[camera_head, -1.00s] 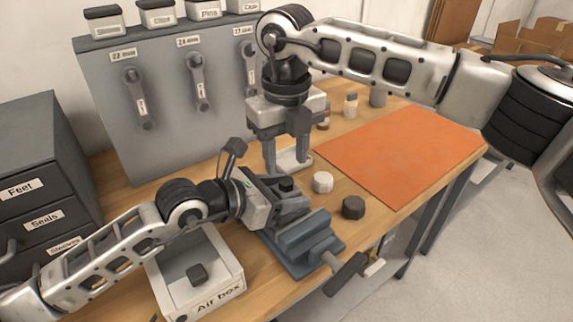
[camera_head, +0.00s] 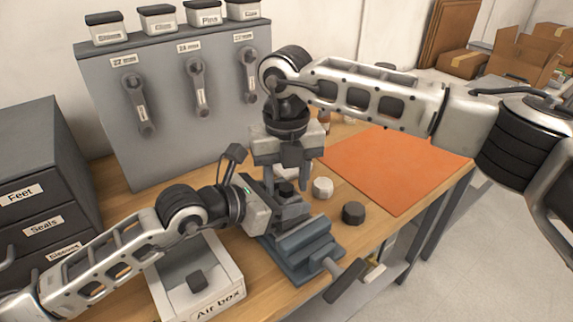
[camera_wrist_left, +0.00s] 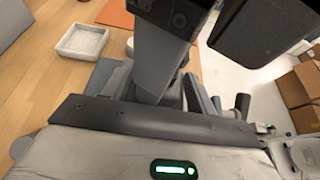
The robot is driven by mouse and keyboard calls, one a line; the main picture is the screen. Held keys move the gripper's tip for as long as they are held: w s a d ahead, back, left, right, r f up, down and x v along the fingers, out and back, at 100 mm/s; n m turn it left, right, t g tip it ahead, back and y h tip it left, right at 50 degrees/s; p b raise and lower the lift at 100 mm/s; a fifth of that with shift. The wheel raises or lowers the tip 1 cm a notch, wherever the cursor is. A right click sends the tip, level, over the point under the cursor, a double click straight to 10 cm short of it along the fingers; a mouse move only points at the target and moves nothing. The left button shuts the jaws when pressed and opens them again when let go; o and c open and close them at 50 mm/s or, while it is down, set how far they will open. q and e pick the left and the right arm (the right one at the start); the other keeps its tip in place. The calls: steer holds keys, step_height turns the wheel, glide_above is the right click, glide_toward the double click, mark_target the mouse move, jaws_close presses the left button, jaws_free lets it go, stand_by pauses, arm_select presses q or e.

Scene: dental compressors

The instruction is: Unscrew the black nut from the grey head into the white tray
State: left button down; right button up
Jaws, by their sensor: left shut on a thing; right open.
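The black nut (camera_head: 286,188) sits on top of the grey head, above the blue-grey vise (camera_head: 300,250). The head is mostly hidden by my left gripper and the vise. My left gripper (camera_head: 285,205) comes in from the left, shut on the grey head just below the nut. In the left wrist view its dark fingers fill the top and hide what is between them. My right gripper (camera_head: 285,172) points down, open, its fingers just above and around the nut; contact cannot be told. The white tray (camera_wrist_left: 82,40) is empty; in the head view my right gripper mostly hides it.
A white round piece (camera_head: 322,187) and a dark faceted piece (camera_head: 353,212) stand right of the vise. An orange mat (camera_head: 395,170) lies at the right. The Air box (camera_head: 218,305) holds a dark piece. A grey wrench panel (camera_head: 180,110) stands behind.

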steer(key=shift+f, duration=0.15)
jaws_close()
steer(key=shift+n, duration=1.8)
steer(key=shift+o, duration=0.4)
jaws_free()
